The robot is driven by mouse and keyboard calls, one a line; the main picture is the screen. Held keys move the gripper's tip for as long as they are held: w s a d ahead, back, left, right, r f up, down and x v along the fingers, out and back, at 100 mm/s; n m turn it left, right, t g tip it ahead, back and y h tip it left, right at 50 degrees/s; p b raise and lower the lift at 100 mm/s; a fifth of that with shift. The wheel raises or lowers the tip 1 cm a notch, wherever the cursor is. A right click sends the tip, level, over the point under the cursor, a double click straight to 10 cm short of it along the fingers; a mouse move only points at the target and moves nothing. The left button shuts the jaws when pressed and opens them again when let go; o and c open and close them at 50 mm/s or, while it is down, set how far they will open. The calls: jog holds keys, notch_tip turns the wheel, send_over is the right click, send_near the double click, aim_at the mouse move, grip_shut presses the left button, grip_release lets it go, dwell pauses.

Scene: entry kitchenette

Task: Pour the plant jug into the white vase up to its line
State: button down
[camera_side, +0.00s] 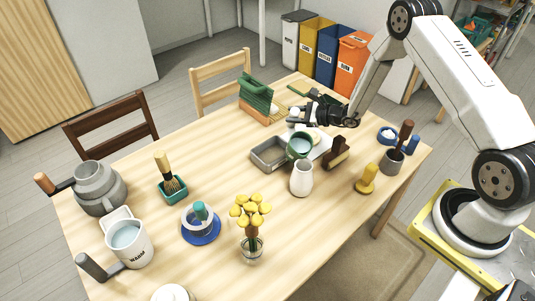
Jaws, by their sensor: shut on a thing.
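The green plant jug (299,147) hangs above the table near its middle, tilted, with its open top showing a pale inside. The white vase (301,181) stands upright on the table just below and in front of the jug. The jug's lower edge overlaps the vase mouth in the picture, and I cannot tell whether they touch. My gripper (308,121) is behind and above the jug and is shut on it; the fingertips are partly hidden. The vase's line and its liquid level are not visible, and no stream can be made out.
A grey metal tray (268,153) sits left of the vase, a brown brush (337,151) right of it. A yellow stamp-like object (367,179) and a grey cup (391,162) stand farther right. Yellow flowers (250,210) in glass stand front left. Bare tabletop lies between.

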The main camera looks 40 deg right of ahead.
aim_at(296, 112)
jog(key=shift+s+a+r+n+t, duration=0.15)
jog(key=shift+s+r+n+t, duration=0.15)
jog(key=shift+r, duration=0.2)
jog(key=shift+s+a+r+n+t, duration=0.15)
jog(key=shift+r+n+t, duration=0.15)
jog(key=shift+r, duration=0.2)
jog(key=shift+s+a+r+n+t, duration=0.15)
jog(key=shift+s+r+n+t, duration=0.05)
jog(key=shift+r+n, duration=0.25)
dwell(2.1)
jog(key=shift+s+a+r+n+t+y, duration=0.1)
jog(key=shift+s+a+r+n+t, duration=0.1)
jog(key=shift+s+r+n+t, duration=0.15)
jog(key=shift+s+a+r+n+t+y, duration=0.1)
jog(key=shift+s+a+r+n, duration=0.15)
jog(key=shift+r, duration=0.25)
jog(key=shift+s+a+r+n+t+y, duration=0.1)
jog(key=shift+s+r+n+t, duration=0.15)
jog(key=shift+r+n, duration=0.15)
dwell(3.0)
